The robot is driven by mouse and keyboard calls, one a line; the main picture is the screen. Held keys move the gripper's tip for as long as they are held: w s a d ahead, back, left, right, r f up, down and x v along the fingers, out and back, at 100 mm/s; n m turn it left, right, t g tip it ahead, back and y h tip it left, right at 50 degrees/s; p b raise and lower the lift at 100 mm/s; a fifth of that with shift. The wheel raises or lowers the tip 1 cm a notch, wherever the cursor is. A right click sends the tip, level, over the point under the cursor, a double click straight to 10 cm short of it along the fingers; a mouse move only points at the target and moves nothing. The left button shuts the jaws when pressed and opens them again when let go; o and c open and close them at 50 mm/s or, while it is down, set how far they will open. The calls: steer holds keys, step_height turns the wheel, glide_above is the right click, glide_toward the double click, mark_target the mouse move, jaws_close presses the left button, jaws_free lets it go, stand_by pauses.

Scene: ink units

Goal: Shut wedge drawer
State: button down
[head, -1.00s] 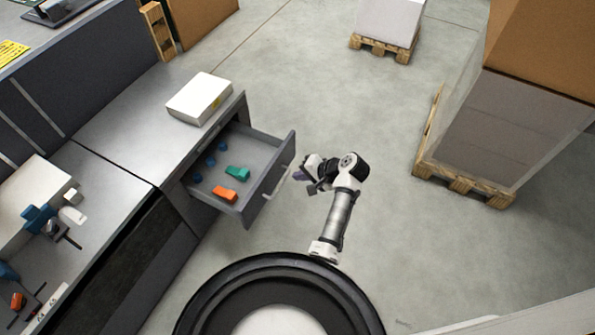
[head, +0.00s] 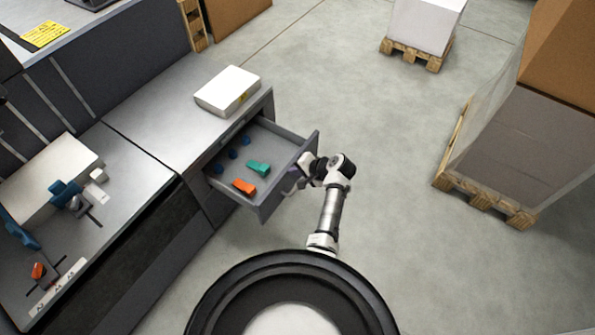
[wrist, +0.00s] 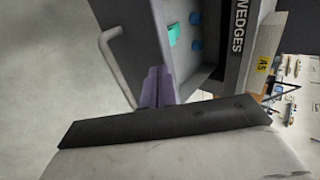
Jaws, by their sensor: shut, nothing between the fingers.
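The wedge drawer (head: 284,147) stands open, pulled out of the grey cabinet under the worktop. It holds an orange wedge (head: 244,187), a teal wedge (head: 258,168) and several blue pieces (head: 232,155). In the wrist view the drawer front (wrist: 128,28) shows with its pale bar handle (wrist: 113,62), and the WEDGES label (wrist: 238,25) is on the cabinet. My gripper (head: 293,180) is at the outer side of the drawer front, near the handle. Its purple fingers (wrist: 155,88) are shut and empty. I cannot tell whether they touch the front.
A white box (head: 226,91) lies on the worktop (head: 165,120) above the drawer. A workbench with parts is at the left. Pallets with wrapped loads (head: 520,150) stand at the right and back. The floor (head: 390,200) between is clear.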

steer(key=w+a+b, duration=0.3)
steer(key=w+a, duration=0.4)
steer(key=a, duration=0.3)
steer(key=w+a+b, duration=0.4)
steer(key=w+a, duration=0.3)
steer(key=a, duration=0.2)
steer(key=shift+w+a, duration=0.2)
steer(key=shift+a, duration=0.2)
steer(key=shift+r, duration=0.1)
